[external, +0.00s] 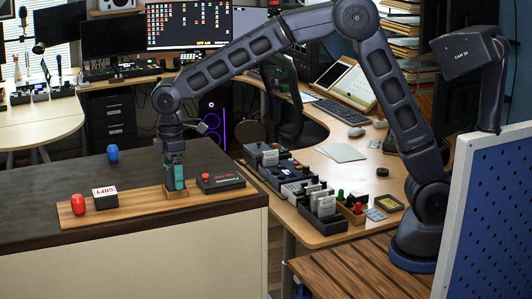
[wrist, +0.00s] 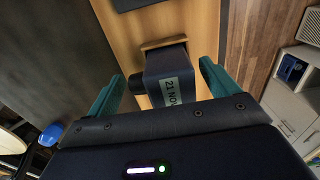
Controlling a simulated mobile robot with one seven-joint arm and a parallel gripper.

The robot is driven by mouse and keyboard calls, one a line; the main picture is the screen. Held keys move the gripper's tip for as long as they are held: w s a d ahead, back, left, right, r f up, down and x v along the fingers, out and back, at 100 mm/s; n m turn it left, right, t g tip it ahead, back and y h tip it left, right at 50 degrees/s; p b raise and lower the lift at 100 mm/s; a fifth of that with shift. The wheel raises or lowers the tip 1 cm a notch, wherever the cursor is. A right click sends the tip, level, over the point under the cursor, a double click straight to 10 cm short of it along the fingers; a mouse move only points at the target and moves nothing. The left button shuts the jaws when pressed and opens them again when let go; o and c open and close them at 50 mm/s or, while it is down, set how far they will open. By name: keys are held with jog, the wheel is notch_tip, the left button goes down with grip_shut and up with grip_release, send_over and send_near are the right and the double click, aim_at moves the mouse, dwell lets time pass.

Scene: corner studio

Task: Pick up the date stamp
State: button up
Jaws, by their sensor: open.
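The date stamp (wrist: 168,78) is a dark block with a pale label that reads like "21 NO", partly cut off, in the middle of the wrist view. It stands at a small wooden holder (external: 177,193) on a long wooden board. My gripper (wrist: 161,75) is open, with one teal finger on each side of the stamp and a gap visible beside it. In the external view my gripper (external: 174,183) points down at the holder and its fingers mostly hide the stamp.
On the board (external: 140,208) stand a red-handled stamp (external: 78,204), a COPY stamp (external: 104,198) and a dark box with a red knob (external: 221,182). A blue knobbed item (external: 113,154) stands behind. Desk organizers (external: 325,205) are to the right, across a gap.

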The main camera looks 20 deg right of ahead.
jog(key=shift+c, duration=0.5)
jog(key=c, duration=1.1)
jog(key=shift+o, duration=0.2)
